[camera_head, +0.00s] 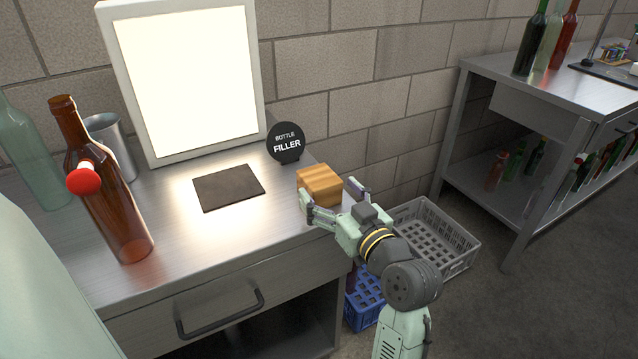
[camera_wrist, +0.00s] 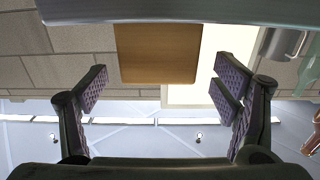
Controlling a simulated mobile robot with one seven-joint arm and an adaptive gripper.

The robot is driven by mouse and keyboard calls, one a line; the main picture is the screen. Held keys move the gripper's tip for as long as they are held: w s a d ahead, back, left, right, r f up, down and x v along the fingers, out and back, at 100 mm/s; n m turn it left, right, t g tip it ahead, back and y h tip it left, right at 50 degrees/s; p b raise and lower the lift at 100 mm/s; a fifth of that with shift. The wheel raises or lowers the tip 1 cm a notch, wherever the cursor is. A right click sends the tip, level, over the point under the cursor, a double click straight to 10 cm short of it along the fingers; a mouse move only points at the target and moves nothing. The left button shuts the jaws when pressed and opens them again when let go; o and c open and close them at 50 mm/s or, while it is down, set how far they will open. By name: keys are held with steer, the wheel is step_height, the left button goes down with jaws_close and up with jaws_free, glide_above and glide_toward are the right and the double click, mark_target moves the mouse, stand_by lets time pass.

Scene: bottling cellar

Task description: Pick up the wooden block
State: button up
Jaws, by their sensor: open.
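The wooden block (camera_head: 320,186) is a light brown cuboid with visible grain at the right end of the steel bench (camera_head: 250,232). In the wrist view the block (camera_wrist: 158,53) is upper centre, seen face on between the fingers. My gripper (camera_head: 336,196) is open, at the bench's right edge, with its fingers spread towards the block. The underside of the block is hidden by the gripper in the head view.
On the bench are a dark mat (camera_head: 228,188), a round "Bottle Filler" sign (camera_head: 287,142), a lit panel (camera_head: 187,80), a brown bottle (camera_head: 112,200) and a metal cup (camera_head: 110,148). A grey crate (camera_head: 432,240) and a blue crate (camera_head: 364,305) stand on the floor below.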

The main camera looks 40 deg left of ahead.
mark_target(319, 181)
steer(key=p+x, duration=0.1)
steer(key=x, duration=0.4)
steer(key=shift+w+a+f+p, duration=0.1)
steer(key=shift+f+p, duration=0.15)
steer(key=shift+p, duration=0.15)
steer(key=shift+c, duration=0.2)
steer(key=c, duration=1.3)
